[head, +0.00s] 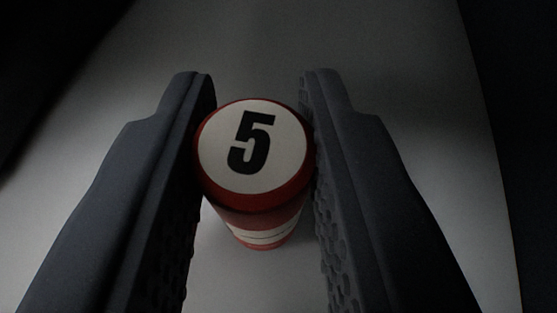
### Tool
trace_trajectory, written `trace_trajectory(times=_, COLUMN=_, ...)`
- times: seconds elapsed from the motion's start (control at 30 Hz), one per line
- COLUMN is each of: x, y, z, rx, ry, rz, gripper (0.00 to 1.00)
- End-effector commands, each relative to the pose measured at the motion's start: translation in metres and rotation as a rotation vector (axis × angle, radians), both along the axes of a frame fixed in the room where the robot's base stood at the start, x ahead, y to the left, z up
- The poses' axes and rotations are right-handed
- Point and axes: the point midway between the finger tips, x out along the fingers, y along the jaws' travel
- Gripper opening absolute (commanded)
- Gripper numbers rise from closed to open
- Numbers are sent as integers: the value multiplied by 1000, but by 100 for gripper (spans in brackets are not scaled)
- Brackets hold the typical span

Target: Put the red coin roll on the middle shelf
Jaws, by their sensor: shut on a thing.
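The red coin roll (265,218) is upright between the two dark fingers of my gripper (257,140). Its round white end with a black 5 faces the camera, and a pale band shows lower on its side. Both fingers press on the roll near its top end. The lower end is close to a pale surface below, but I cannot tell whether it touches. The middle shelf cannot be made out in this view.
A plain pale surface (415,90) lies under and around the roll and looks clear. Dark areas border it at the upper left and along the right edge (515,120); what they are is too dim to tell.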

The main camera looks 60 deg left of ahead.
Motion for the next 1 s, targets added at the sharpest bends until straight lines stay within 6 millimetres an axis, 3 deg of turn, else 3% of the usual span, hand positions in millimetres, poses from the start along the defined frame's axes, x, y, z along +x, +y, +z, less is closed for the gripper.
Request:
trace_trajectory(times=0.37, x=1, y=-1, z=-7, rx=1, ry=-2, rz=-2, gripper=0)
trace_trajectory(times=0.4, x=1, y=-1, z=-7, rx=0, ry=-2, rz=-2, gripper=26)
trace_trajectory(times=0.47, x=1, y=-1, z=-7, rx=0, ry=-2, rz=-2, gripper=43)
trace_trajectory(times=0.5, x=1, y=-1, z=-7, rx=0, ry=-2, rz=-2, gripper=45)
trace_trajectory(times=0.83, x=1, y=-1, z=-5, rx=0, ry=-1, rz=-3, gripper=45)
trace_trajectory(times=1.0, x=-5, y=-15, z=3, rx=0, ry=0, rz=2, gripper=45)
